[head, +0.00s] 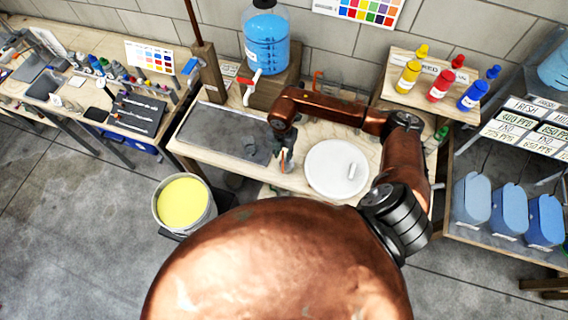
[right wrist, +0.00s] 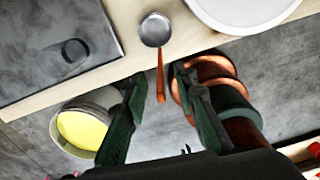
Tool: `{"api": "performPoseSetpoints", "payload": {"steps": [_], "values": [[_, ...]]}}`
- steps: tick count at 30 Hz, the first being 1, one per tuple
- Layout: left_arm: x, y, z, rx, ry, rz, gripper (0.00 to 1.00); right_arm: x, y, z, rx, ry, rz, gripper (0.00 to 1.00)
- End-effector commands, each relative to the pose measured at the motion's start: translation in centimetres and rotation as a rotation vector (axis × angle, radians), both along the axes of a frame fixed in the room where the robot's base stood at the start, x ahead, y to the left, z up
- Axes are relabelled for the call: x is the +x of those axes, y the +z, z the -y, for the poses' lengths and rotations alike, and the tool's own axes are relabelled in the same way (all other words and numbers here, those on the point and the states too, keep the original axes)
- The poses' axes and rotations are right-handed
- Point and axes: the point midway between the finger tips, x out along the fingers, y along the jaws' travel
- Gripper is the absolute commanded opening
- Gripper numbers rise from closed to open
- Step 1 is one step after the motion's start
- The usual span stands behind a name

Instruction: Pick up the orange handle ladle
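The ladle lies at the table's front edge. In the right wrist view the ladle (right wrist: 155,30) has a round grey bowl on the wooden top, and its orange handle (right wrist: 160,76) sticks out past the edge. In the head view the orange handle (head: 283,162) shows as a small strip, and its bowl is mostly hidden by my arm. My right gripper (head: 281,150) is above it. In the right wrist view the right gripper's dark green fingers (right wrist: 158,76) are spread apart, one on each side of the handle, with gaps visible. My left gripper is not in view.
A white round lid (head: 325,180) lies right of the ladle. A grey tray (head: 215,130) is on its left. A bucket of yellow liquid (head: 181,205) stands below the table's front edge. A blue water jug (head: 267,45) and a shelf of colored bottles (head: 430,95) are behind.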

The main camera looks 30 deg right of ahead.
Motion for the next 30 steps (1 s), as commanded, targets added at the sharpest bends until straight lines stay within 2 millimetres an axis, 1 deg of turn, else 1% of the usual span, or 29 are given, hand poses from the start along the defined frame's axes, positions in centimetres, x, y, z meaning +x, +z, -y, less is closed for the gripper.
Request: {"api": "performPoseSetpoints", "payload": {"steps": [5,9,12,14,22,30], "values": [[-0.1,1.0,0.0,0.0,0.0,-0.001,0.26,-0.1,-1.7,0.1,0.003,-0.002,-0.003,0.26],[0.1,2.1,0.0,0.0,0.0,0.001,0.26,0.1,-3.8,0.3,0.003,-0.001,-0.002,0.26],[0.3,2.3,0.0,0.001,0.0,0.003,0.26,0.2,-5.1,0.2,0.004,0.002,-0.001,0.26],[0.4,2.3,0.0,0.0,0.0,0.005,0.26,0.2,-5.6,0.2,0.004,0.003,-0.001,0.26],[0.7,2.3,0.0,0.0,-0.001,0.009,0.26,0.3,-5.9,0.1,0.003,0.005,0.001,0.25],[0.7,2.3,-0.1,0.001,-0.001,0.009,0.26,0.3,-5.9,0.1,0.004,0.005,0.001,0.07]]}}
